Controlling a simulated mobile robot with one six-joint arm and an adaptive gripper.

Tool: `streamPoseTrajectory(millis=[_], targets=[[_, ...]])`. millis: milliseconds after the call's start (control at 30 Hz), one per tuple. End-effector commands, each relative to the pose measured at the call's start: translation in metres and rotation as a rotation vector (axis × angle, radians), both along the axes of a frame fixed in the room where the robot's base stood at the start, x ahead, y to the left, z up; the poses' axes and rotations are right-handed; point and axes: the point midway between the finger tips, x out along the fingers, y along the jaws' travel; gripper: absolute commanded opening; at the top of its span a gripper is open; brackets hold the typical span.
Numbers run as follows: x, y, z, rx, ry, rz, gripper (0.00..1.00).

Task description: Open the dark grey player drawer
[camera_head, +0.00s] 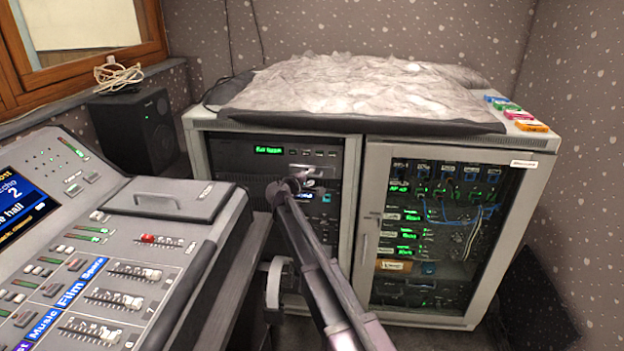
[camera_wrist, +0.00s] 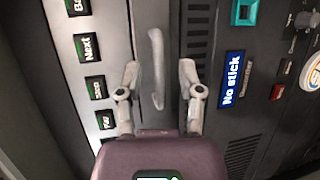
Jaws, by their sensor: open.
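The dark grey player drawer (camera_wrist: 146,20) shows in the wrist view, turned on its side, with a light grey bar handle (camera_wrist: 157,50) on its front. The drawer front looks flush with the unit. My gripper (camera_wrist: 158,72) is open, one finger on each side of the handle, with a visible gap on both sides. In the head view my gripper (camera_head: 299,180) is in front of the left rack and hides part of the player.
The mixing desk (camera_head: 150,240) stands close to my arm's left. A glass-fronted cabinet door (camera_head: 372,230) is at right.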

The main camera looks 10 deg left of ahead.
Motion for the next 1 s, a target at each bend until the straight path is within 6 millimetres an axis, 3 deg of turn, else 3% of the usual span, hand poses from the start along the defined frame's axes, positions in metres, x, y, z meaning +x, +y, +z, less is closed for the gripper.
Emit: streamPoseTrajectory(millis=[467,633,1000], targets=[[0.0091,-0.0044,-0.0020,0.000,0.000,0.000,0.48],[0.0089,-0.0041,-0.0020,0.000,0.000,0.000,0.01],[-0.0004,-0.0038,-0.0021,0.000,0.000,0.001,0.00]])
